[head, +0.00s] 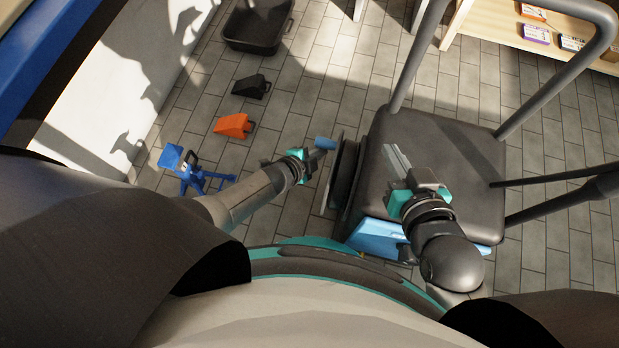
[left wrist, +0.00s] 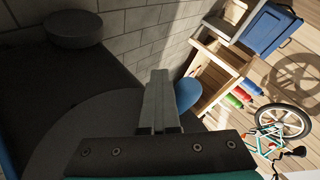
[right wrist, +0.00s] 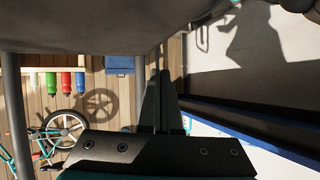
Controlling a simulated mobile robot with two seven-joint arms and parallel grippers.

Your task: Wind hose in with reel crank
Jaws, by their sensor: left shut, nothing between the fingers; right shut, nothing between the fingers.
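The reel (head: 346,178) is seen edge-on in the head view as dark discs at the left side of a grey cart seat. Its blue crank handle (head: 325,143) sticks out to the left. My left gripper (head: 312,149) is shut and empty beside the handle. In the left wrist view its fingers (left wrist: 160,98) are shut just left of the blue handle (left wrist: 188,94), in front of a large dark disc (left wrist: 85,145); I cannot tell whether they touch. My right gripper (head: 393,157) is shut and empty above the seat. I cannot make out the hose.
The grey seat (head: 455,150) and its tube frame (head: 555,75) fill the right side. A light blue part (head: 375,238) sits below it. A blue stand (head: 190,172), an orange wedge (head: 233,126), a black wedge (head: 251,86) and a black bin (head: 258,28) are on the tiles at left.

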